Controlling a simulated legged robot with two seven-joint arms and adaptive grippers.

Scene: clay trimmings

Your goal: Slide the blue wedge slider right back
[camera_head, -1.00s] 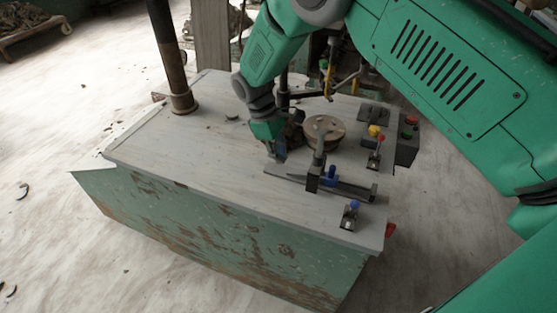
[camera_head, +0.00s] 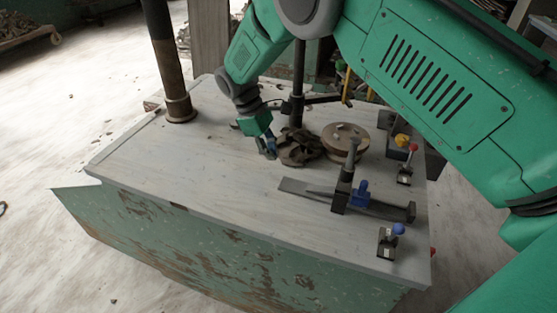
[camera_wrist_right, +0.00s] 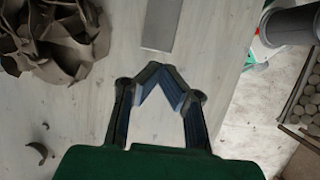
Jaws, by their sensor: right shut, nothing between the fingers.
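The blue wedge slider (camera_head: 361,191) sits on a long dark rail (camera_head: 390,209), just right of an upright dark post (camera_head: 344,190) that stands across the rail. The rail's bare left end lies toward my right gripper. My right gripper (camera_head: 268,148) is shut and empty, pointing down near the tabletop, left of the rail's end and beside a heap of clay trimmings. In the right wrist view the fingertips (camera_wrist_right: 161,76) meet, with a flat grey strip (camera_wrist_right: 160,25), probably the rail end, ahead of them. My left gripper is not in view.
The clay heap (camera_head: 299,147) and a round wheel (camera_head: 346,140) lie behind the rail. Levers with a blue knob (camera_head: 398,229), a red knob (camera_head: 413,148) and a yellow knob (camera_head: 402,140) stand at the right. The left tabletop (camera_head: 190,165) is mostly clear.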

